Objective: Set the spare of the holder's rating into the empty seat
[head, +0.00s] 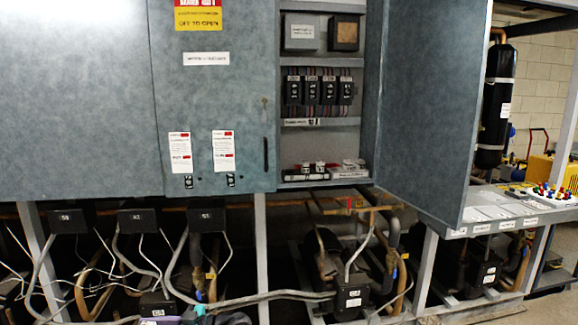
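The open cabinet bay shows a row of several black modules with pale markings (318,91), which may be the holders. On the bay's bottom shelf stand small black and white parts (305,171), and a pale labelled block or tray (349,170) sits to their right. These are too small to tell which is a spare, to read any rating, or to make out an empty seat.
The cabinet's right door (425,110) stands open toward me. The left door (215,90) is shut. A bench ledge (490,212) at right bears labels and small coloured parts (547,192). Compressors (345,290), pipes and cables fill the space below the cabinet.

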